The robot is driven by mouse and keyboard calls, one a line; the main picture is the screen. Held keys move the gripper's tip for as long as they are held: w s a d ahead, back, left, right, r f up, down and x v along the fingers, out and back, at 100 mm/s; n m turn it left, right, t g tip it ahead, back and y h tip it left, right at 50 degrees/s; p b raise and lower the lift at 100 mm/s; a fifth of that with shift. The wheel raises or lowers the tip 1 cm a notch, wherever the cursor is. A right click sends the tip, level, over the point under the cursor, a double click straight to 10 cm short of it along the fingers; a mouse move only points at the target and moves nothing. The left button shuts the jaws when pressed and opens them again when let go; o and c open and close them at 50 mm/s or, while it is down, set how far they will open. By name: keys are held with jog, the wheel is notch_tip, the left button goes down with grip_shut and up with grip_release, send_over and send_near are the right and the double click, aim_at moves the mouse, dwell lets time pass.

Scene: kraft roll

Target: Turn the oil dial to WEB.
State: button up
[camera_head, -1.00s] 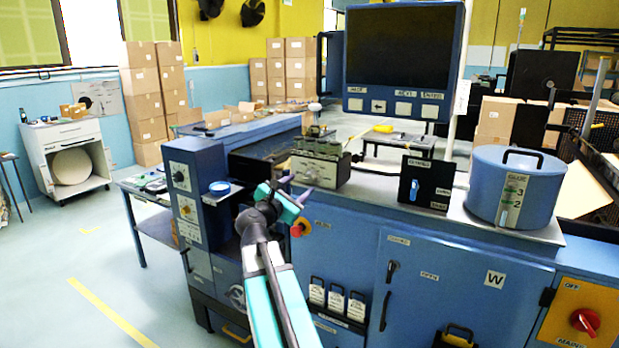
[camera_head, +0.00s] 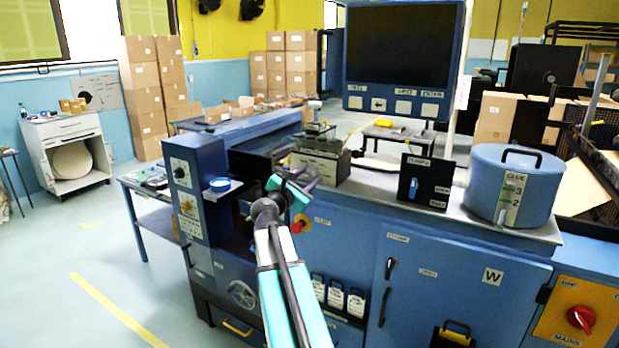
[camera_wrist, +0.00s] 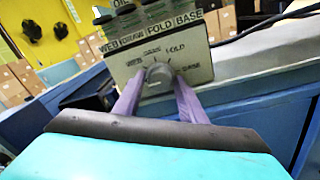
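The oil dial (camera_wrist: 159,75) is a grey round knob on the front of a pale box (camera_wrist: 198,62), with WEB, DRAW, FOLD and BASE printed around it. Which label it points to is not clear. Several dark-capped bottles stand on the box's top, above a second row of the same labels. In the head view the box (camera_head: 318,166) sits on the machine top. My gripper (camera_wrist: 160,88) has its purple fingers apart, one on each side of the knob from below. I cannot tell whether they touch it. The gripper (camera_head: 304,184) also shows in the head view, just before the box.
A black panel with a blue switch (camera_head: 413,188) and a glue pot (camera_head: 515,190) stand to the right of the box. A blue control column (camera_head: 190,190) with a small blue dish (camera_head: 220,185) is to the left. A red knob (camera_head: 300,224) lies below the gripper.

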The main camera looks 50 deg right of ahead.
jog(key=shift+r, duration=0.1)
jog(key=c, duration=0.5)
jog(key=shift+w+d+r, duration=0.1)
jog(key=shift+r, duration=0.1)
jog(key=shift+f, duration=0.1)
jog(key=shift+w+f+b, duration=0.1)
jog(key=shift+b, duration=0.35)
